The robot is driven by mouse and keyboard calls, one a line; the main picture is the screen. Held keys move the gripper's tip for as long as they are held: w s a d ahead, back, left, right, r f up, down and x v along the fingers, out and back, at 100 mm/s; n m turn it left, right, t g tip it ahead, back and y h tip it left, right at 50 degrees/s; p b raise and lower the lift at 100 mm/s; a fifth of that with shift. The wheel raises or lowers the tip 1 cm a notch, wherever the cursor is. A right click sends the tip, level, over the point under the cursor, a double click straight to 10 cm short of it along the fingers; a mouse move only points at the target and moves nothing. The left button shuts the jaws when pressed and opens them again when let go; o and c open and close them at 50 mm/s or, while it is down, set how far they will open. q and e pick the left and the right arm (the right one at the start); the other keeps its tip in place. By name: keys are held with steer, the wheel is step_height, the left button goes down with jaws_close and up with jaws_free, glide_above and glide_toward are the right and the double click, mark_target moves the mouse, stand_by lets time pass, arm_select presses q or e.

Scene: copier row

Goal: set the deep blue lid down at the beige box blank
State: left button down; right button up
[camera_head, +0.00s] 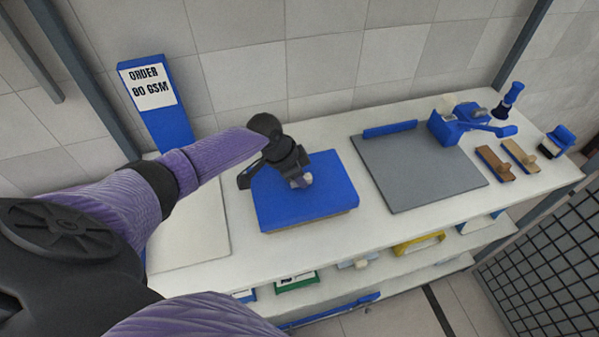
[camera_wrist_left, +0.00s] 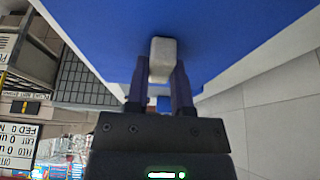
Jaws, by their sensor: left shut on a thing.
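The deep blue lid (camera_head: 325,198) is a flat slab with a pale knob on top, and it lies level over the white counter. My left gripper (camera_head: 300,181) is shut on the knob. In the left wrist view the pale knob (camera_wrist_left: 162,58) is between the fingers (camera_wrist_left: 161,85), and the blue lid (camera_wrist_left: 240,35) fills the top. A beige-brown edge (camera_head: 312,219), which looks like the box blank, shows just under the lid's front side. The lid hides the rest of it. I cannot tell whether they touch. My right gripper is not in view.
A grey cutting mat (camera_head: 420,168) lies right of the lid, with a blue device (camera_head: 462,122) and wooden blocks (camera_head: 495,163) beyond. A pale flat panel (camera_head: 205,235) lies left, by a blue sign (camera_head: 150,95). A lower shelf (camera_head: 400,268) holds several items.

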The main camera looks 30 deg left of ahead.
arm_select(q)
steer(key=shift+f, duration=0.1)
steer(key=shift+c, duration=2)
jaws_free()
